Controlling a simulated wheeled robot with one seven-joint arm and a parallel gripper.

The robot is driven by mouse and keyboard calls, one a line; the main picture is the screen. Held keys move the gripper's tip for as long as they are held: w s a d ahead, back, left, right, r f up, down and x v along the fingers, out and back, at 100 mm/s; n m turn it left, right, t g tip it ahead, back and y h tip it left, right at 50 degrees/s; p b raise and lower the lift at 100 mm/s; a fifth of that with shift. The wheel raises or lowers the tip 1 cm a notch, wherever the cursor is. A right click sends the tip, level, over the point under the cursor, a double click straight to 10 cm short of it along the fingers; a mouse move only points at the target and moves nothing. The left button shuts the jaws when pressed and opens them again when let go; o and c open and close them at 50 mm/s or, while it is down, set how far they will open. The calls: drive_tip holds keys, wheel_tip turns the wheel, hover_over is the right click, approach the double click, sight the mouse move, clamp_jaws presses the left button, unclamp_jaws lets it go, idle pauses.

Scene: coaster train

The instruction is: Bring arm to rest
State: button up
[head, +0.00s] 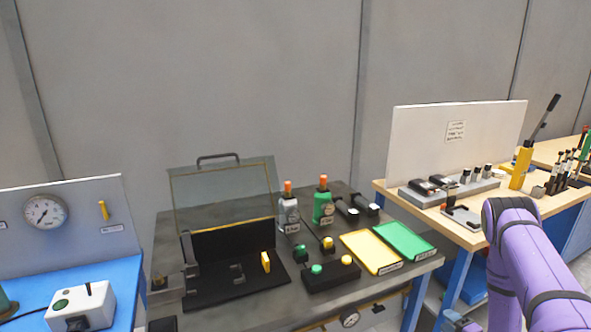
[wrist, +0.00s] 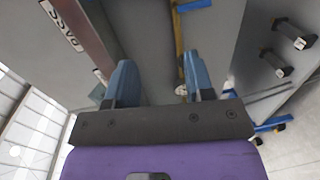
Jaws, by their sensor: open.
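My purple arm (head: 530,255) rises at the right of the head view, bent at a joint in front of the right-hand workbench. My gripper (wrist: 158,85) shows in the wrist view with its two blue fingers apart and nothing between them.
A grey bench (head: 215,305) holds a black fixture with a raised clear cover (head: 225,195), bottles, a yellow tray (head: 370,252) and a green tray (head: 404,241). A blue bench (head: 125,265) stands left. A wooden bench (head: 465,236) with a white panel (head: 455,140) stands right.

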drive_tip(key=w+r+m+g+h, duration=0.1)
drive_tip(key=w+r+m+h, duration=0.1)
drive_tip(key=w+r, duration=0.7)
wheel_tip(320, 180, up, 22)
drive_tip(key=w+a+m+g+h, duration=0.2)
drive_tip(key=m+h, duration=0.2)
drive_tip(key=m, duration=0.2)
drive_tip(key=s+a+r+m+g, duration=0.1)
drive_tip(key=s+a+r+m, duration=0.2)
drive_tip(key=s+r, duration=0.35)
drive_tip(key=s+a+r+m+g+h, duration=0.1)
drive_tip(key=s+a+r+m+g, duration=0.15)
drive_tip(key=s+a+r, duration=0.4)
drive_tip(key=s+a+r+m+g, duration=0.1)
drive_tip(key=s+r+m, duration=0.25)
drive_tip(key=r, duration=0.55)
drive_tip(key=s+a+r+m+g, duration=0.1)
drive_tip(key=s+a, duration=0.1)
drive_tip(key=s, duration=0.6)
drive_tip(key=s+a+r+m+g+y, duration=0.1)
drive_tip(key=s+a+m, duration=0.1)
drive_tip(key=s, duration=0.6)
drive_tip(key=s+a+r+m+g, duration=0.1)
drive_tip(key=s+a, duration=0.2)
drive_tip(key=s, duration=0.5)
drive_tip(key=shift+s+a+r+m+y, duration=0.15)
drive_tip(key=shift+a+r+m+y, duration=0.15)
drive_tip(key=shift+a+r+y, duration=0.1)
